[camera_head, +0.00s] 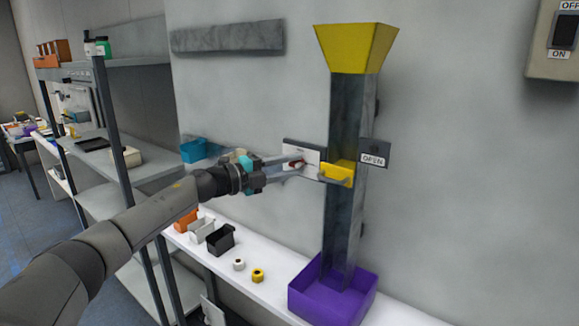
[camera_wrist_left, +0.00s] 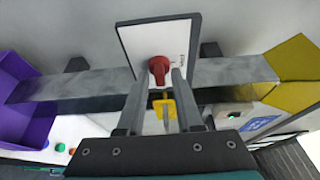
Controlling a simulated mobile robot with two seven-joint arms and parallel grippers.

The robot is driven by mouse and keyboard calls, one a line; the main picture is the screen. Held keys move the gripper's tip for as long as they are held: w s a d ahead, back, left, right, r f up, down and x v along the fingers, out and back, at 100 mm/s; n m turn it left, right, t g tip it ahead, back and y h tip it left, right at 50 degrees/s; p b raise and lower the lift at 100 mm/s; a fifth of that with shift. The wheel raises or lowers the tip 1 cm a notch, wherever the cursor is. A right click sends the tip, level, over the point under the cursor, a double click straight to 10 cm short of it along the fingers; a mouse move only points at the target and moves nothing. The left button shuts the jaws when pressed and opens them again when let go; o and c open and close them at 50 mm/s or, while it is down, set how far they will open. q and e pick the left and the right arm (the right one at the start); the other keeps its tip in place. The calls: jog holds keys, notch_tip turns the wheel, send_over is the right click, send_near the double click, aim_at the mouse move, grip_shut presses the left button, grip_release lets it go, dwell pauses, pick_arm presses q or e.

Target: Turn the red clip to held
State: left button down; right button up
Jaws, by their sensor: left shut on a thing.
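The red clip (camera_wrist_left: 159,66) is a red knob on a white panel with a dark border (camera_wrist_left: 176,42), seen in the left wrist view. In the head view only a small red bit of the clip (camera_head: 297,164) shows between the fingers, in front of the panel (camera_head: 311,152). My left gripper (camera_head: 293,165) reaches it from the left and is shut on it. In the left wrist view my left gripper's fingertips (camera_wrist_left: 163,77) lie on either side of the clip. Printing on the panel is too small to read. My right gripper is not in view.
A grey chute (camera_head: 347,110) with a yellow funnel (camera_head: 357,44) stands right of the panel. A yellow block (camera_head: 337,173) and an OPEN sign (camera_head: 374,159) are close by. Below are a purple bin (camera_head: 325,300), a black bin (camera_head: 220,239) and two small rings. Shelving stands left.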

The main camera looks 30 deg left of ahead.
pick_arm(q)
jog(key=c, duration=0.9)
grip_release()
jog(key=shift+b+v, duration=1.8)
jog(key=shift+v, duration=5.85)
